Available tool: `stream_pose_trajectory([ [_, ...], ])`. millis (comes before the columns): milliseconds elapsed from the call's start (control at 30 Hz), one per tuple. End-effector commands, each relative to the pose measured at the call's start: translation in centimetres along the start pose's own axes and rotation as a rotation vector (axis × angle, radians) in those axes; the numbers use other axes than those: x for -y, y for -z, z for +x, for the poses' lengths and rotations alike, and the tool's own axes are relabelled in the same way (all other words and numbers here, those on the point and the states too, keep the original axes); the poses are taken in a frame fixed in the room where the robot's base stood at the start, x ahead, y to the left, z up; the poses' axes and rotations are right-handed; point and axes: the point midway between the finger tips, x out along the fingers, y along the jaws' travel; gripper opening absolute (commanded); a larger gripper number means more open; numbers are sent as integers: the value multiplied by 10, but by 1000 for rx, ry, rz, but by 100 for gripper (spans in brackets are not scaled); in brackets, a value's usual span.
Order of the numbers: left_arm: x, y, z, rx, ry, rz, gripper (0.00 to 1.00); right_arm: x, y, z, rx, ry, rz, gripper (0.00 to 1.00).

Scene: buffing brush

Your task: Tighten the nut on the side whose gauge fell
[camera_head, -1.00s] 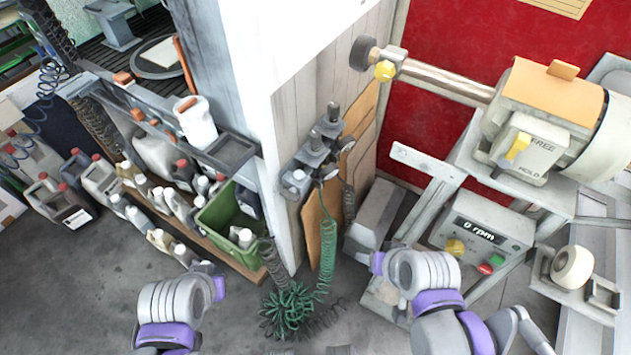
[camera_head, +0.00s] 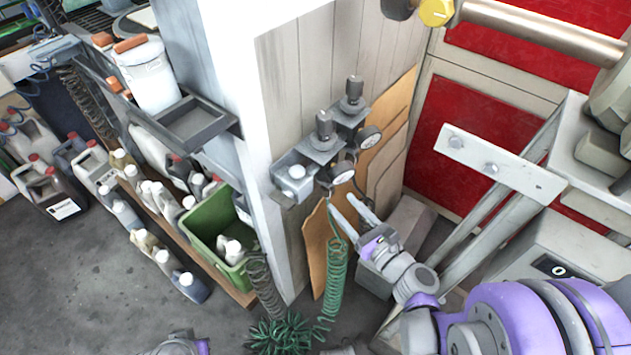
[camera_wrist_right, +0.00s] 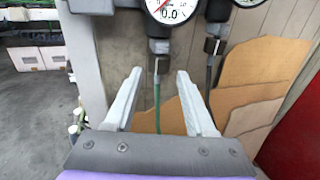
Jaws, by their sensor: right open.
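Two regulators with round gauges are fixed to the wooden wall. The near gauge (camera_head: 342,173) shows large in the wrist view (camera_wrist_right: 173,8), cut by the top edge, with "0.0" on its dial. The far gauge (camera_head: 370,137) is mostly cut off in the wrist view (camera_wrist_right: 247,2). Below them hang a left nut (camera_wrist_right: 158,46) and a right nut (camera_wrist_right: 212,46), each with a hose. My right gripper (camera_head: 346,206) is open and empty, just below the near gauge. In the wrist view its fingers (camera_wrist_right: 160,75) point up, below the left nut. Only part of my left arm shows, without fingers.
A green coiled hose (camera_head: 335,270) hangs beside my right gripper and piles on the floor. A green crate (camera_head: 222,260) and several jugs stand left. A steel bracket (camera_head: 500,168) and the machine frame stand right. Brown boards (camera_head: 390,120) lean on the wall.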

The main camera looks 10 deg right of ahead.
Motion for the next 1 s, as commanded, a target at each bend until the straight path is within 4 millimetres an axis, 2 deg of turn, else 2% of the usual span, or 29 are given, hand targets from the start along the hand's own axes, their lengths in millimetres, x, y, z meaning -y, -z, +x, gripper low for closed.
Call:
stream_pose_trajectory([
  [300, 0, -1, 4, 1, 0, 0, 0, -2, 0, 57, -1, -5, -2, 55],
  [500, 0, -2, 8, 1, 0, 0, 0, -2, 0, 88, -1, -4, -4, 55],
  [700, 0, -2, 9, 1, 0, 0, 0, -1, -1, 101, -2, -3, -5, 55],
  [967, 0, -2, 9, 1, 0, 0, 0, -1, -1, 102, -2, -2, -6, 55],
  [1000, 0, -2, 9, 1, 0, 0, 0, -1, -1, 102, -2, -2, -6, 50],
])
